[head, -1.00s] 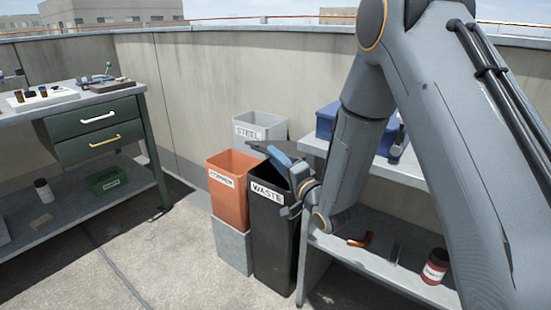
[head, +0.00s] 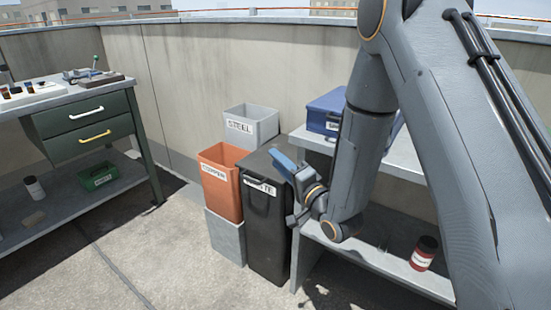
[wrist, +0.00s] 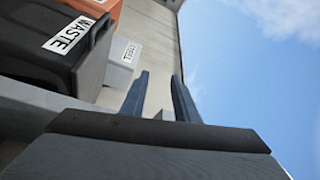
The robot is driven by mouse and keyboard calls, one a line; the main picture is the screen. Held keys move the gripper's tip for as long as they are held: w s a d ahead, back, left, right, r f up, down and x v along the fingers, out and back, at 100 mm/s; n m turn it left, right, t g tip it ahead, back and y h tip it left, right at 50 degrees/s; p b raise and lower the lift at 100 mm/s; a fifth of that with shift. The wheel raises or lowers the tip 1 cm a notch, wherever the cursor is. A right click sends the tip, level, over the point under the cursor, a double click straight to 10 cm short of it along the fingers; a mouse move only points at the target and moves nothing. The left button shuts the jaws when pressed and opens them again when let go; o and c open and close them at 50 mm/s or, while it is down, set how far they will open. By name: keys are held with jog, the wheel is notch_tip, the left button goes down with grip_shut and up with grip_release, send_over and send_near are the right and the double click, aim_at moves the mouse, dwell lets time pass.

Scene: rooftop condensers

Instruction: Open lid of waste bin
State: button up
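The black waste bin (head: 266,225) stands beside the bench at right, with a white WASTE label partly hidden by my gripper in the head view. Its dark lid (head: 262,160) looks flat across the top, down or nearly so. My gripper (head: 281,157) is at the bin's right front, its blue fingers over or near the lid; contact cannot be told. In the wrist view the gripper (wrist: 160,80) has its two fingers apart, with nothing between them but wall behind. The waste bin (wrist: 45,45) shows at upper left there, to the left of the fingers.
An orange copper bin (head: 220,180) on a grey block and a grey steel bin (head: 250,125) stand left of and behind the waste bin. The right bench (head: 390,265) holds a blue box (head: 326,112) and a red jar (head: 424,253). Open floor lies at left front.

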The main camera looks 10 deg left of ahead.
jog(key=shift+v, duration=1.4)
jog(key=shift+p, duration=0.35)
